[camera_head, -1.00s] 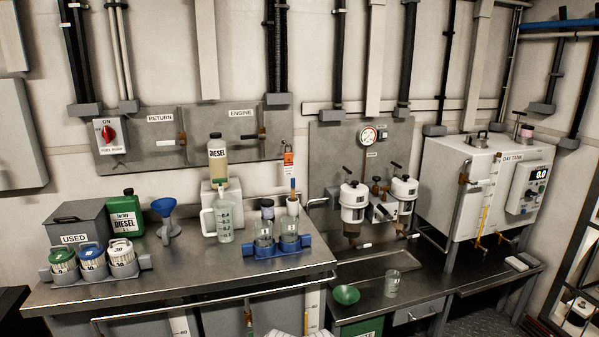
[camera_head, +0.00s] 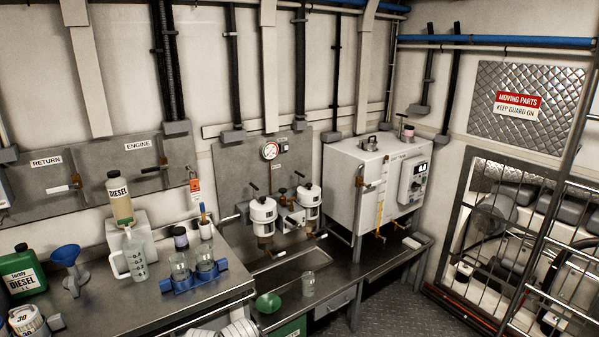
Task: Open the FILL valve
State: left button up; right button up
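No label reading FILL can be made out, so I cannot tell which valve it is. The white day tank (camera_head: 342,190) stands on a stand right of centre. A brass valve (camera_head: 359,176) sits on its left side, and small valves with yellow parts (camera_head: 379,236) hang at its lower front. A RETURN valve handle (camera_head: 62,188) and an ENGINE valve handle (camera_head: 153,169) sit on the grey wall panel at left. Their exact open or closed settings are too small to tell. Neither of my grippers is in view.
Two white filter bowls (camera_head: 263,212) (camera_head: 310,199) hang below a gauge (camera_head: 270,151). The left bench holds a diesel bottle (camera_head: 121,205), a jug (camera_head: 134,260) and jars in a blue rack (camera_head: 188,284). A barred guard (camera_head: 500,230) stands at right. Floor (camera_head: 385,303) shows before the tank.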

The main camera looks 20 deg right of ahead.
aim_at(377, 182)
jog(key=i+l+z, duration=0.2)
jog(key=i+l, duration=0.2)
jog(key=i+l+z, duration=0.2)
jog(key=i+l, duration=0.15)
jog(key=i, duration=0.15)
jog(key=i+l+z, duration=0.15)
jog(key=i+l, duration=0.15)
jog(key=i, duration=0.15)
jog(key=i+l+z, duration=0.2)
jog(key=i, duration=0.3)
jog(key=i+l+z, duration=0.2)
jog(key=i, duration=0.3)
